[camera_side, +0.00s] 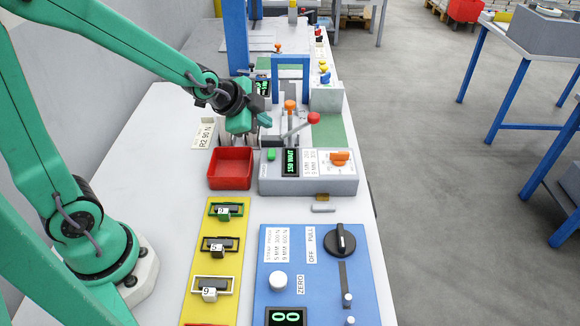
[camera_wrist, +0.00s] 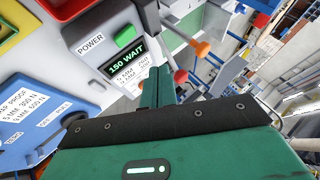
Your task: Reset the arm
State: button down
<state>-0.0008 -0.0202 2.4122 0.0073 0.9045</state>
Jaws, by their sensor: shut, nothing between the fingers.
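My arm is green with dark joints and reaches from the left over the white bench (camera_side: 160,130). In the wrist view the green gripper body fills the bottom, and the grey box's display (camera_wrist: 128,64) reads "150 WAIT" beside a green button (camera_wrist: 124,37).
A yellow strip (camera_side: 200,270) with several small clamps and a blue panel (camera_side: 270,255) with a black knob (camera_side: 340,240) lie nearer the camera. Levers with orange and red knobs (camera_side: 314,118) and a blue frame (camera_side: 291,60) stand just right of my gripper. A wall runs along the left.

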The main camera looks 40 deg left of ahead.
jog(key=s+r+n+g, duration=0.1)
jog(key=s+r+n, duration=0.3)
jog(key=s, duration=0.5)
jog(key=s+r+n+g, duration=0.2)
jog(key=s+r+n, duration=0.3)
jog(key=s, duration=0.4)
jog(key=shift+s+r+n, duration=0.3)
jog(key=shift+s+n, duration=0.05)
jog(key=shift+n, duration=0.35)
